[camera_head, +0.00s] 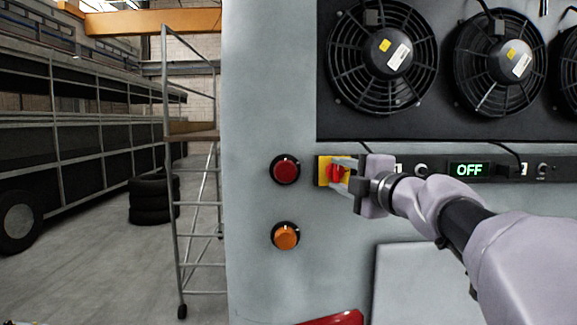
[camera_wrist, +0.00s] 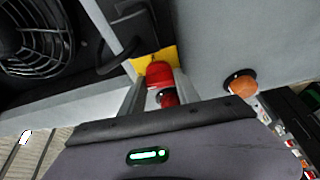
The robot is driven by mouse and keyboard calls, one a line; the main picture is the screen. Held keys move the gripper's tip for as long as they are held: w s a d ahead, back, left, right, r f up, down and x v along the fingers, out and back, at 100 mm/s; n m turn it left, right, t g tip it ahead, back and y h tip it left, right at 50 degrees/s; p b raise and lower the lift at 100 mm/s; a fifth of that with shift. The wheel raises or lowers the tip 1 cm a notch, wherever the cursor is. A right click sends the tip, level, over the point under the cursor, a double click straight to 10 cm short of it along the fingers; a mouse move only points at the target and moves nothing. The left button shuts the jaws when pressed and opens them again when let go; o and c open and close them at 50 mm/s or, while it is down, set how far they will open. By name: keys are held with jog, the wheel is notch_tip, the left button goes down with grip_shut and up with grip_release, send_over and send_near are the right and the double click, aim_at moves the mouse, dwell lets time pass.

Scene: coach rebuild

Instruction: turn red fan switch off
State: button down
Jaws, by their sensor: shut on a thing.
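The red fan switch (camera_head: 335,173) is a red rotary handle on a yellow plate (camera_head: 322,170), mounted on the grey panel below the fans. My gripper (camera_head: 341,172) reaches it from the right, with its fingers on either side of the red handle. The wrist view also shows the red handle (camera_wrist: 159,75) between the two fingers of my gripper (camera_wrist: 157,84), with the yellow plate behind it. The gripper is shut on the handle. A small display (camera_head: 468,169) to the right reads OFF in green. The fingers partly hide the handle.
A dark red round knob (camera_head: 285,169) sits left of the switch, and an orange knob (camera_head: 286,236) sits below it. Black fans (camera_head: 383,55) are above. A rolling ladder (camera_head: 190,135) and stacked tyres (camera_head: 153,199) stand on the floor to the left.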

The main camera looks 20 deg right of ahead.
jog(key=shift+r+n, duration=0.15)
jog(key=shift+n, duration=0.25)
jog(key=c, duration=1.3)
grip_release()
jog(key=o, duration=0.4)
jog(key=shift+w, duration=0.1)
jog(key=s+b, duration=0.1)
jog(key=s, duration=0.4)
jog(key=s+d+b, duration=0.1)
jog(key=s, duration=0.5)
jog(key=s+d+b, duration=0.1)
jog(key=s, duration=0.5)
jog(key=shift+s, duration=0.25)
